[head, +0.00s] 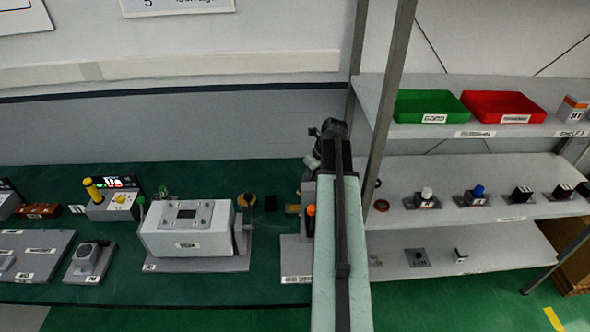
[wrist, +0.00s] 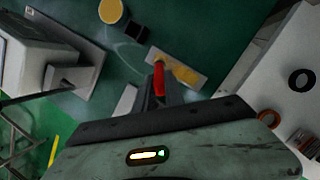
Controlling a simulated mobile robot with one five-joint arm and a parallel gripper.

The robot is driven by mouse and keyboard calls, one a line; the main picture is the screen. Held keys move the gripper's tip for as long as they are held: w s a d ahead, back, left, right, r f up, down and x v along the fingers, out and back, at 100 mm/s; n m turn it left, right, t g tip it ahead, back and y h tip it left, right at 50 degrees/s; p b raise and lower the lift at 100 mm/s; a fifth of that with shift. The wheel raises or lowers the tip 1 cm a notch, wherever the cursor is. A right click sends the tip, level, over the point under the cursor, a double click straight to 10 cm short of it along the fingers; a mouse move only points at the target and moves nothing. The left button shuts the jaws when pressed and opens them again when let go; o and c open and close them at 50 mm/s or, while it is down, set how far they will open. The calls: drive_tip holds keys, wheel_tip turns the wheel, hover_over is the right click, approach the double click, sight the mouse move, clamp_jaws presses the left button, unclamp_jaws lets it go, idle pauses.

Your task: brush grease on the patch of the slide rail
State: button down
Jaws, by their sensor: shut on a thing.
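The slide rail (wrist: 193,78) is a light grey bar with a yellow-brown patch (wrist: 183,70), just beyond my gripper in the wrist view. In the head view the patch (head: 292,209) shows small, left of my arm. My gripper (wrist: 159,92) is shut on a red-handled tool (wrist: 158,76), which seems to be the brush. The red part overlaps the near left end of the rail in the picture. The bristles are not clear, and I cannot tell whether they touch the rail.
A white box-shaped machine (head: 188,232) stands left of the rail. A yellow disc (head: 247,200) and a black block (head: 270,203) lie between them. A grey base plate (head: 297,258) sits beside my arm. Shelves (head: 455,190) with small parts and green and red trays stand right.

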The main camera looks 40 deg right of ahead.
drive_tip(key=shift+w+a, duration=0.1)
drive_tip(key=shift+w, duration=0.25)
wheel_tip(320, 180, down, 5)
drive_tip(key=b, duration=0.5)
drive_tip(key=shift+s+r, duration=0.1)
drive_tip(key=shift+s+d+f+b, duration=1.15)
drive_tip(key=shift+d+f+b, duration=0.1)
drive_tip(key=shift+d, duration=0.25)
drive_tip(key=w+a+r+p, duration=0.1)
drive_tip(key=r+p, duration=0.1)
drive_tip(key=w+a+r+p, duration=0.1)
drive_tip(key=a+p, duration=0.1)
drive_tip(key=shift+w+a+r, duration=0.15)
drive_tip(key=shift+w+r, duration=0.15)
drive_tip(key=shift+r, duration=0.1)
wheel_tip(320, 180, up, 4)
drive_tip(key=p, duration=0.3)
drive_tip(key=shift+f+p, duration=0.15)
drive_tip(key=shift+p, duration=0.15)
drive_tip(key=shift+s, duration=0.1)
